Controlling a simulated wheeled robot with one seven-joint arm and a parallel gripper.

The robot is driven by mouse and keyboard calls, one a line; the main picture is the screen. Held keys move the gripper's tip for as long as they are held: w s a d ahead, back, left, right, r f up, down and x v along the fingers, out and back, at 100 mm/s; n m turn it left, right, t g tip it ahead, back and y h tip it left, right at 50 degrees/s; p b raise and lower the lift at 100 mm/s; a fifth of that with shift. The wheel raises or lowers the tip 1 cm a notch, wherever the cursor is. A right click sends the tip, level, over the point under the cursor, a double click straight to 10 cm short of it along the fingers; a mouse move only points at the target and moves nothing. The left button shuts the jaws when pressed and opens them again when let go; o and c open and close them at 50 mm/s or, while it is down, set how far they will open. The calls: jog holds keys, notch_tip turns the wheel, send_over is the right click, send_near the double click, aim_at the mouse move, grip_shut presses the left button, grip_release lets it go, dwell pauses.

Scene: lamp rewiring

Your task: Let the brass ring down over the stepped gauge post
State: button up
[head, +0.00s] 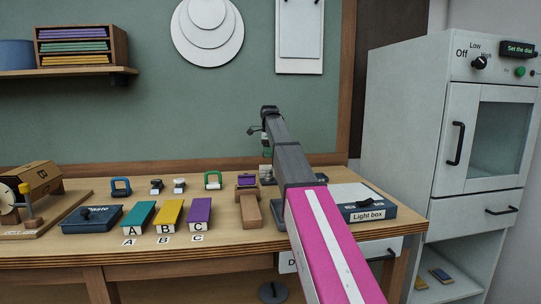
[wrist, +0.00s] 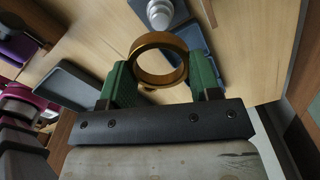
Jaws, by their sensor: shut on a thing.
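The brass ring (wrist: 160,77) is held between the green finger pads of my gripper (wrist: 160,88) in the wrist view. The stepped gauge post (wrist: 160,14), pale grey with a round top, shows just beyond the ring's far rim. It stands on a blue-grey base (wrist: 196,42). The post is not seen inside the ring's opening, and the gap in height between them cannot be told. In the head view my gripper (head: 266,138) is at the back of the bench, mostly hidden by my arm; the ring cannot be made out there.
A grey tray (wrist: 72,84) lies left of the ring in the wrist view. In the head view the light box (head: 362,208) is right of my arm. Teal, yellow and purple blocks (head: 168,217) stand at the bench front. A white cabinet (head: 410,130) stands to the right.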

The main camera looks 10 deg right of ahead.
aim_at(269, 171)
jog(key=shift+w+f, duration=0.1)
jog(key=shift+f, duration=3.1)
jog(key=shift+f, duration=0.75)
dwell(0.4)
jog(key=o, duration=1.2)
jog(key=shift+o, duration=0.2)
jog(key=shift+w+r, duration=0.15)
jog(key=shift+r, duration=3.8)
